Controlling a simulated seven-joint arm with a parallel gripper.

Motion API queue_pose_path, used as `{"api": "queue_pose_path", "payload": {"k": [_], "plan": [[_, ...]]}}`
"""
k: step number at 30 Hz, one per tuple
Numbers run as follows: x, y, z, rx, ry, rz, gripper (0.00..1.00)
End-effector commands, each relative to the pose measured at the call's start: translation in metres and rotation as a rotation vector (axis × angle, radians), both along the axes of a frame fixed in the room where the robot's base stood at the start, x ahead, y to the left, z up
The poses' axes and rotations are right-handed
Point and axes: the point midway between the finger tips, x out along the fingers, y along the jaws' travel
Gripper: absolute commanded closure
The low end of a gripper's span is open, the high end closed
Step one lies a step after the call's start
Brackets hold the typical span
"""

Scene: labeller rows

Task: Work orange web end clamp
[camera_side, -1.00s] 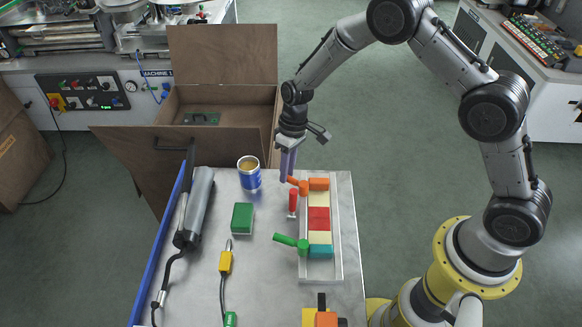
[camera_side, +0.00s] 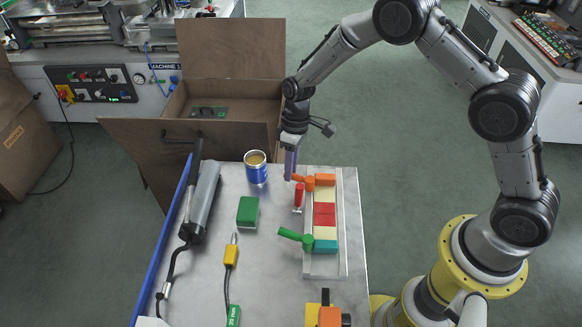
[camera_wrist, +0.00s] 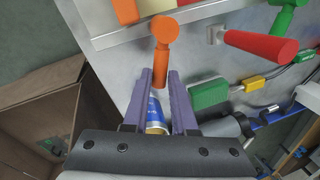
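The orange clamp (camera_side: 309,184) stands at the far end of the grey rail tray (camera_side: 343,240), with its short lever pointing left. In the wrist view the orange clamp (camera_wrist: 161,50) has its lever pointing down between the purple fingers. My gripper (camera_side: 289,178) is at the lever's left end. In the wrist view my gripper (camera_wrist: 160,76) is open, one finger on each side of the lever tip, with a narrow gap visible. A row of orange, cream, red and teal blocks (camera_side: 324,210) lies in the tray. Whether a finger touches the lever I cannot tell.
A red-handled clamp (camera_side: 298,196) stands close to the orange one; a green clamp (camera_side: 307,243) is nearer the front. A blue can (camera_side: 256,168) and green block (camera_side: 248,212) stand left. An open brown box (camera_side: 225,135) is behind the table.

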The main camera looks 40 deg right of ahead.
Motion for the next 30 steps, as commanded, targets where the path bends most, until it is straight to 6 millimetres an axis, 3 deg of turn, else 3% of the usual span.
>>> {"api": "queue_pose_path", "payload": {"k": [1, 4, 16, 20, 30], "plan": [[0.0, 0.0, 0.001, 0.0, -0.001, 0.0, 0.64], [0.0, 0.0, 0.0, 0.0, -0.001, 0.0, 0.47], [0.001, -0.001, 0.006, 0.0, -0.002, -0.001, 0.47], [0.004, -0.004, 0.025, 0.001, -0.006, -0.002, 0.47], [0.01, -0.018, 0.096, 0.001, -0.006, -0.002, 0.47]]}}
